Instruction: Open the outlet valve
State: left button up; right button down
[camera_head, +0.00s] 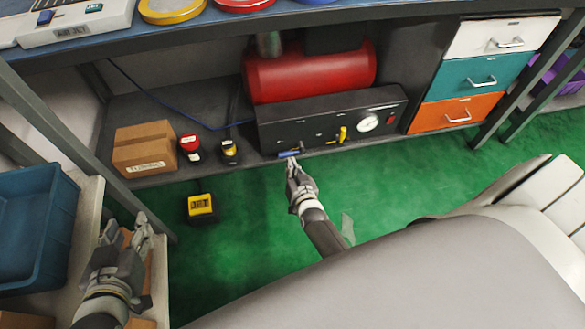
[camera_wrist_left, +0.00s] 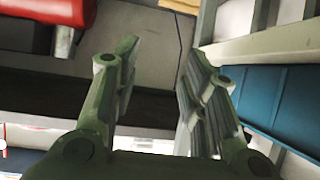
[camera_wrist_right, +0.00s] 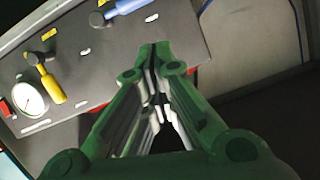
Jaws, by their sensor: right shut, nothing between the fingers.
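A dark control panel (camera_head: 330,118) on the red tank (camera_head: 310,75) carries two valves. One has a blue handle (camera_head: 289,154), the other a yellow handle (camera_head: 343,134) beside a white gauge (camera_head: 368,121). Labels are too small to read, so I cannot tell which is the outlet. My right gripper (camera_head: 292,163) is shut and empty, its tips just below the blue handle in the head view. In the right wrist view the blue handle (camera_wrist_right: 128,6) lies beyond and left of the tips; the yellow handle (camera_wrist_right: 52,87) is farther left. My left gripper (camera_head: 126,228) is open and empty, away at lower left.
A cardboard box (camera_head: 145,148), a red tape measure (camera_head: 191,146) and a yellow-black one (camera_head: 229,151) sit left of the panel on the low shelf. A yellow-black item (camera_head: 201,208) lies on the green floor. Drawers (camera_head: 470,80) stand right; a blue bin (camera_head: 35,235) stands left.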

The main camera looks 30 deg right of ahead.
pick_arm(q)
jog(key=shift+s+a+f+g+y, duration=0.15)
jog(key=shift+s+a+f+g, duration=0.1)
jog(key=shift+s+f+g, duration=0.3)
jog(key=shift+s+a+f+g+y, duration=0.2)
jog(key=shift+s+f+g, duration=0.25)
jog(key=shift+s+f, duration=0.15)
pick_arm(e)
jog(key=shift+v, duration=0.8)
jog(key=shift+r, duration=0.1)
